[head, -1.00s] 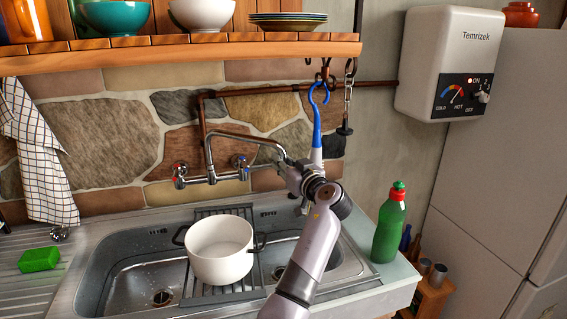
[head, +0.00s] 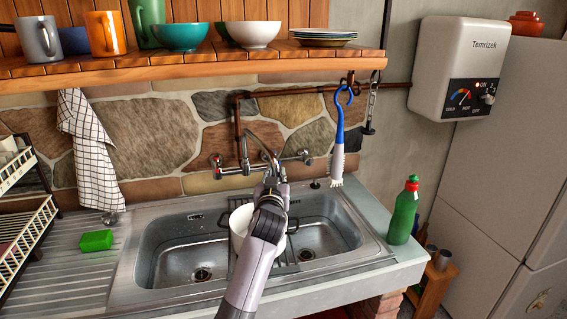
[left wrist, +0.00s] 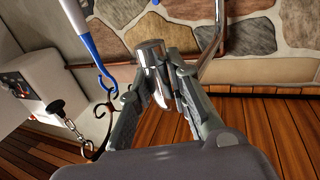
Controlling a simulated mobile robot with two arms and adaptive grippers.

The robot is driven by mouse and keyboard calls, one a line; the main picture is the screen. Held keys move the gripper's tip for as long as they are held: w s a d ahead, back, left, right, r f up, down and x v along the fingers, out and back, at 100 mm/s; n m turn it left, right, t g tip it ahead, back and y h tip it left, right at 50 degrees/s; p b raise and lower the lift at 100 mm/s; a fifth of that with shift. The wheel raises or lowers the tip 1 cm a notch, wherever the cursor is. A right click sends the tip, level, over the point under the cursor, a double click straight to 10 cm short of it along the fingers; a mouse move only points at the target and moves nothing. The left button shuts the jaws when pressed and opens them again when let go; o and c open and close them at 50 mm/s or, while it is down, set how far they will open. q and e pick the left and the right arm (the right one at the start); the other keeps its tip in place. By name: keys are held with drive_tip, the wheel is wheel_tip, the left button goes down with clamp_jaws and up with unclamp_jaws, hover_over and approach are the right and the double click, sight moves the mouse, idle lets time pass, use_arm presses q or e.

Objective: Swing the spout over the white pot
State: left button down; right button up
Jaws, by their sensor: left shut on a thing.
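The metal spout (head: 262,143) of the wall tap now points forward from the wall, towards the sink's middle. My left gripper (head: 272,178) is shut on the spout's end, which also shows between the fingers (left wrist: 155,80) in the left wrist view as a chrome tip (left wrist: 152,62). The white pot (head: 237,222) stands on the rack between the two basins, mostly hidden behind my left arm. In the head picture the gripper and spout end appear just above the pot's far rim; the exact overlap is hidden. My right gripper is not in view.
A blue-and-white brush (head: 339,135) hangs from the shelf (head: 190,68) right of the tap. A green bottle (head: 403,212) stands on the right counter. A green sponge (head: 96,240) lies on the left drainboard. The right basin (head: 325,238) is clear.

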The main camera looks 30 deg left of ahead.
use_arm(q)
drive_tip(key=s+a, duration=0.1)
drive_tip(key=s, duration=0.1)
drive_tip(key=s+a+p, duration=0.1)
drive_tip(key=s+a, duration=0.1)
drive_tip(key=shift+s+a+p, duration=0.1)
drive_tip(key=shift+s+p, duration=0.15)
drive_tip(key=shift+p, duration=0.05)
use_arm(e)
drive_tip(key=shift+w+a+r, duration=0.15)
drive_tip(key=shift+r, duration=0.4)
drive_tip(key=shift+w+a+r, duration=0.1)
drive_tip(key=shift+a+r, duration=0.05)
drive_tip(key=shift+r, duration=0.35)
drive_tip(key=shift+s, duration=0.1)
use_arm(q)
drive_tip(key=c, duration=1.5)
unclamp_jaws()
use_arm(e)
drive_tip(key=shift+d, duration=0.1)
use_arm(q)
drive_tip(key=v, duration=1.2)
drive_tip(key=shift+f, duration=0.1)
